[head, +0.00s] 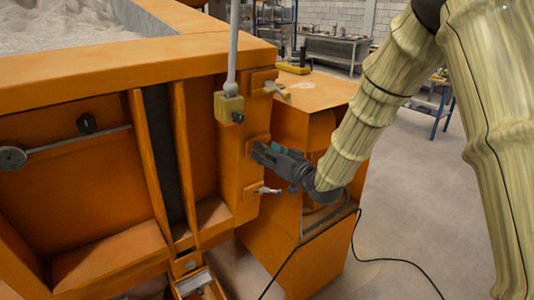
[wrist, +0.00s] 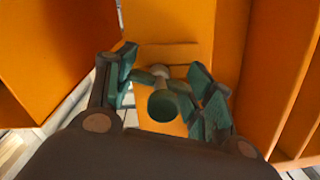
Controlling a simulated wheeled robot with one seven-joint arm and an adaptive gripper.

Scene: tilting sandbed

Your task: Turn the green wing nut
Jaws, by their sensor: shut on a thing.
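The green wing nut (wrist: 165,104) shows in the wrist view as a dark green round end on a pale stem, in front of an orange plate. My gripper (wrist: 162,82) has its teal-padded fingers on both sides of it and is shut on it. In the head view my gripper (head: 264,153) reaches from the right to the middle fitting on the orange post of the sandbed. The gripper hides the nut there; the small teal patch beside it could be a finger pad or the nut.
A pale wing nut (head: 277,90) sits above my gripper and a silver one (head: 268,190) below it, both close. A grey rod with a yellow block (head: 229,107) stands to the left. An orange cabinet (head: 310,92) is behind; a black cable (head: 400,262) lies on the floor.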

